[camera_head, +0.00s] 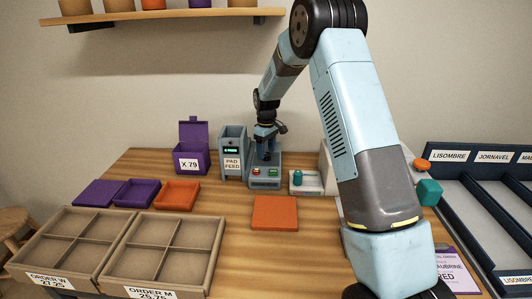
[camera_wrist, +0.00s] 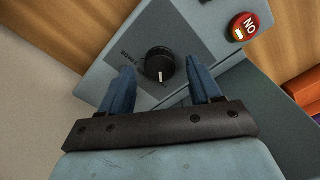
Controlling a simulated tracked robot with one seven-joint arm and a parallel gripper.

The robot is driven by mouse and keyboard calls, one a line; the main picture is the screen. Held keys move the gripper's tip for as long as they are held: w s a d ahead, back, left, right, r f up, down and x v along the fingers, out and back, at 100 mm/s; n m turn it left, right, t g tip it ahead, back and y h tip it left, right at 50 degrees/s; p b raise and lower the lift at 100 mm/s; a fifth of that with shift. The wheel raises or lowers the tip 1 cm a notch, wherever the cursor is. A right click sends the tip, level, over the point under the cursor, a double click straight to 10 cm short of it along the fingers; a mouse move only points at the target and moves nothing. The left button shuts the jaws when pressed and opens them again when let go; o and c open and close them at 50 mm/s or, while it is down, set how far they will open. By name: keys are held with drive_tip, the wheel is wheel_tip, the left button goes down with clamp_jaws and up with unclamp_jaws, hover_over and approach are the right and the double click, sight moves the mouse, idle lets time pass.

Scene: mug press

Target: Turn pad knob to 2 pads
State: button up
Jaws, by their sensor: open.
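In the wrist view, the black pad knob (camera_wrist: 159,64) with a white pointer line sits on a grey panel (camera_wrist: 110,72). The pointer faces the bottom of the picture. In the head view, my gripper (camera_head: 266,150) is small, pointing down over the machine right of the PAD FEED unit (camera_head: 233,160); the knob is hidden there.
A round red NO button (camera_wrist: 244,27) is close to the knob. In the head view, red and green buttons (camera_head: 264,171) are on the machine's front. An orange mat (camera_head: 275,213) lies in front. A purple X 79 box (camera_head: 191,160) stands left. Order trays (camera_head: 165,252) fill the front left.

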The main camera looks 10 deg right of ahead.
drive_tip(key=shift+f, duration=0.7)
drive_tip(key=shift+c, duration=0.2)
drive_tip(key=c, duration=1)
drive_tip(key=shift+m, duration=0.3)
drive_tip(key=m, duration=0.4)
drive_tip(key=shift+m, duration=2.5)
drive_tip(key=shift+r, duration=0.1)
